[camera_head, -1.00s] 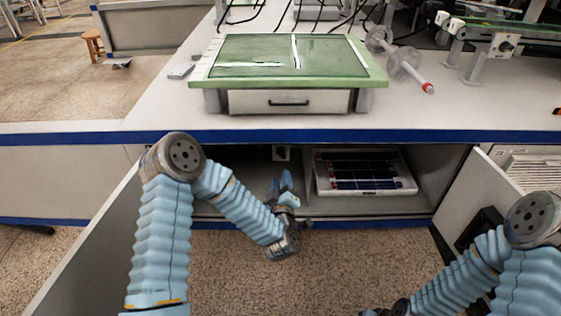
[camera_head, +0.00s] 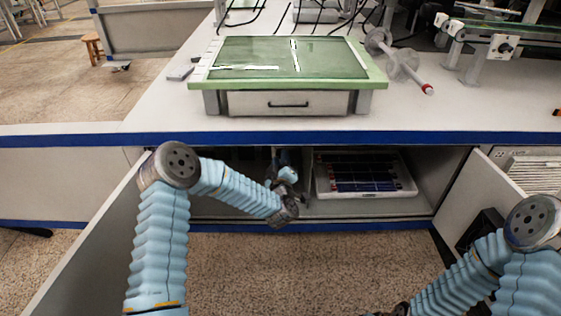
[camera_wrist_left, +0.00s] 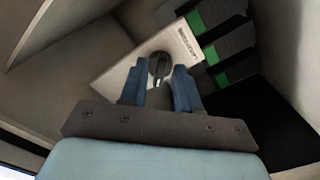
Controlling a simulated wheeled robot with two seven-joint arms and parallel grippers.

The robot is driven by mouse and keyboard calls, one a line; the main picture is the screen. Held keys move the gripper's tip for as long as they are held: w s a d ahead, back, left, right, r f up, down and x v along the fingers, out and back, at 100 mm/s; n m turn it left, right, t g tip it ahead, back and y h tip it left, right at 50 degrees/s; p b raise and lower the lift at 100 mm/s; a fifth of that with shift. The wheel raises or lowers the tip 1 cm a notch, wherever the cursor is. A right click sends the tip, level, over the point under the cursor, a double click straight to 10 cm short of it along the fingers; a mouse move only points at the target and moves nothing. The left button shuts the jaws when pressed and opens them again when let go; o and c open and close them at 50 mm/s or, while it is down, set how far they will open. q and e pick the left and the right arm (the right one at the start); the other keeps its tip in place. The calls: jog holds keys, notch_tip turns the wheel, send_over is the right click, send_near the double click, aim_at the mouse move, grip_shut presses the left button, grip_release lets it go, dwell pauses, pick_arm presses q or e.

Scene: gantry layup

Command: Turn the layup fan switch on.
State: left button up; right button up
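The fan switch shows in the left wrist view as a black rotary knob (camera_wrist_left: 160,66) on a pale plate (camera_wrist_left: 128,72) with small lettering. My left gripper (camera_wrist_left: 159,78) is open, its two blue fingers apart. The knob shows between the fingertips, with a gap visible on each side; I cannot tell whether the tips reach past it. In the head view my left gripper (camera_head: 286,162) is inside the open cabinet below the bench and hides the switch. My right arm is at the lower right, and its gripper is out of view.
The cabinet's left door (camera_head: 95,240) and right door (camera_head: 478,200) stand open. A white tray (camera_head: 368,193) with dark cells sits inside, right of my left gripper.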

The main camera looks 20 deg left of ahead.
pick_arm(q)
jog(key=c, duration=0.3)
jog(key=shift+f+m+b, duration=0.1)
jog(key=shift+m+b, duration=1.4)
jog(key=shift+m, duration=7.5)
jog(key=o, duration=0.7)
